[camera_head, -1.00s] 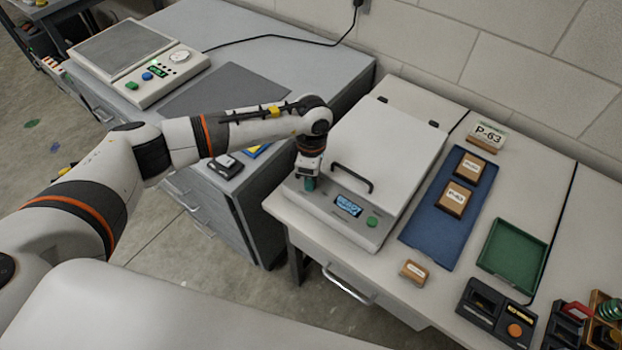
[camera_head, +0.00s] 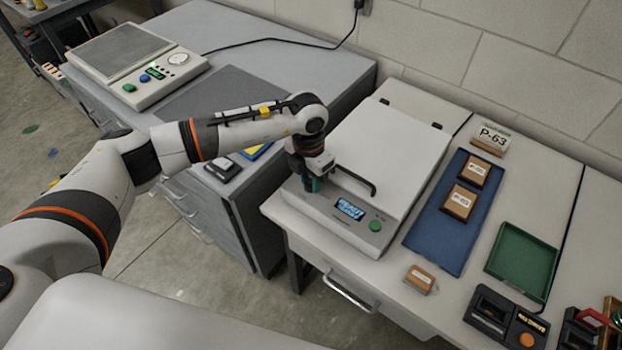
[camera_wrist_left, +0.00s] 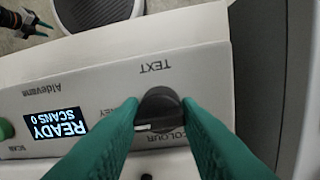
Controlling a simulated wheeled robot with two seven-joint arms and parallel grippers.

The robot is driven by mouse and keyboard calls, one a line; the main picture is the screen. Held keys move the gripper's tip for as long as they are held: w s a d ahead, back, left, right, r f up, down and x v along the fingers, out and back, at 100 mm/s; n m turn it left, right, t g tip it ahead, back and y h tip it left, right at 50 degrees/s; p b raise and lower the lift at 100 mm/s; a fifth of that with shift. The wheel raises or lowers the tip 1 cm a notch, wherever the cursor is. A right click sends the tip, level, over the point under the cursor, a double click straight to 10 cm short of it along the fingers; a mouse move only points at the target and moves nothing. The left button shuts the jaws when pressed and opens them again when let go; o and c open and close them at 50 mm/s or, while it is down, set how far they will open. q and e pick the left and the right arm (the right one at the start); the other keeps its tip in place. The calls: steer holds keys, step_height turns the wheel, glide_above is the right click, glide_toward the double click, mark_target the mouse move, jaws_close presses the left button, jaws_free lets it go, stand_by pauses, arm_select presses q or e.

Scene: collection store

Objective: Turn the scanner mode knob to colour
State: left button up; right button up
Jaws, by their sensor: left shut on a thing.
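The scanner (camera_head: 372,160) stands on the light bench with its lid down. Its lit display (camera_head: 350,209) reads READY, SCANS 0 in the wrist view. My left gripper (camera_head: 312,186) points down at the front panel's left end. The wrist view shows its teal fingers (camera_wrist_left: 160,106) shut on the dark mode knob (camera_wrist_left: 158,104), one on each side. TEXT is above the knob.
A lid handle (camera_head: 358,181) is close right of my left gripper. A green button (camera_head: 375,226) is on the panel. A blue mat (camera_head: 440,235) with labelled boxes, a green tray (camera_head: 522,262) and a small box (camera_head: 419,280) lie to the right. A grey cabinet is on the left.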

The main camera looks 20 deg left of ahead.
mark_target(307, 183)
arm_select(q)
steer(key=n, duration=0.4)
steer(key=shift+w+a+r+n, duration=0.1)
steer(key=shift+n, duration=0.3)
steer(key=n, duration=0.4)
steer(key=shift+n+t+b, duration=0.3)
steer(key=n, duration=0.4)
steer(key=shift+n+p, duration=0.35)
steer(key=shift+n, duration=1.95)
steer(key=o, duration=0.9)
steer(key=shift+s, duration=0.2)
steer(key=shift+o, duration=0.2)
step_height(307, 183, up, 12)
steer(key=b, duration=0.2)
steer(key=shift+s+a, duration=0.2)
steer(key=shift+s, duration=0.05)
